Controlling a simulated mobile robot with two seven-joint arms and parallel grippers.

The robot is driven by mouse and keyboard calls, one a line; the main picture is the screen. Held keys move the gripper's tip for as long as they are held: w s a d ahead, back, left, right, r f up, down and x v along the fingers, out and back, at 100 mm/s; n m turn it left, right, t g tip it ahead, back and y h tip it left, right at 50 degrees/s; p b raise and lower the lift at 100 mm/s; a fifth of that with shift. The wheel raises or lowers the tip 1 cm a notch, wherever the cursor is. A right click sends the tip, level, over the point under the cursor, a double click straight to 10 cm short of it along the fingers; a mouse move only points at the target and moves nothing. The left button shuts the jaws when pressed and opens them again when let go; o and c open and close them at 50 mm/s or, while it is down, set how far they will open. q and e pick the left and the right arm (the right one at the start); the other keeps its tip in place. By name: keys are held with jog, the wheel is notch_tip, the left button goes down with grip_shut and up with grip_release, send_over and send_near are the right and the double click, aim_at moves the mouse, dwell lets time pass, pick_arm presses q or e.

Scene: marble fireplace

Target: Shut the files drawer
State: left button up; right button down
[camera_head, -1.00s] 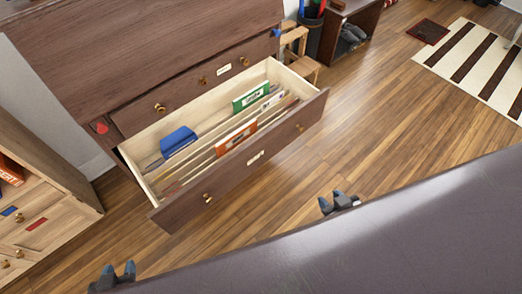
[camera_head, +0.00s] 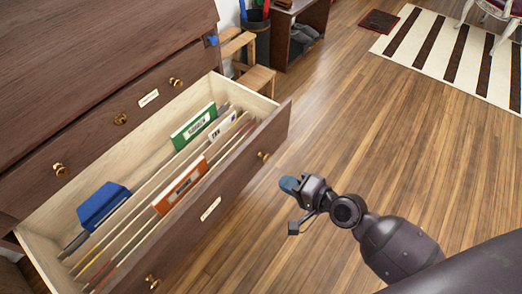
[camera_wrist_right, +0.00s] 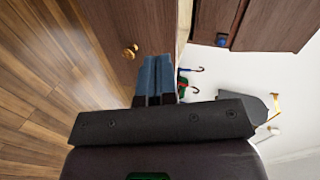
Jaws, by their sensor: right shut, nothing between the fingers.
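The files drawer (camera_head: 238,178) stands pulled far out of the dark wooden cabinet in the head view. It has a pale inside, a small white label and brass knobs. My right gripper (camera_head: 290,185) is to the right of the drawer front, near its right-hand knob (camera_head: 264,155); a gap shows between them in this view. In the right wrist view the shut, empty blue-grey fingers (camera_wrist_right: 153,79) point toward the drawer front (camera_wrist_right: 150,25), with a knob (camera_wrist_right: 130,51) just left of them. My left gripper is out of view.
The drawer holds a blue file (camera_head: 103,205), a green folder (camera_head: 193,127) and an orange folder (camera_head: 180,186). A closed drawer (camera_head: 120,100) is above it. A wooden step stool (camera_head: 254,76) stands beyond the cabinet. Wooden floor (camera_head: 400,140) is clear to the right.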

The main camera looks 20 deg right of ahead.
jog(key=w+m, duration=0.1)
jog(key=w, duration=0.1)
jog(key=b, duration=0.1)
send_near(240, 156)
jog(key=f, duration=0.2)
jog(key=x, duration=0.3)
jog(key=b+x, duration=0.1)
jog(key=x, duration=0.1)
jog(key=shift+r, duration=0.4)
jog(key=shift+w+a, duration=0.55)
jog(key=shift+w, duration=0.3)
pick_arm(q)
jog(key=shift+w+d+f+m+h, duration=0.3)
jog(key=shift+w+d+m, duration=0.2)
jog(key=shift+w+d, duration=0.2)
pick_arm(e)
jog(key=shift+r, duration=0.1)
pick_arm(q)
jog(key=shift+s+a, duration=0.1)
pick_arm(e)
jog(key=shift+w, duration=0.1)
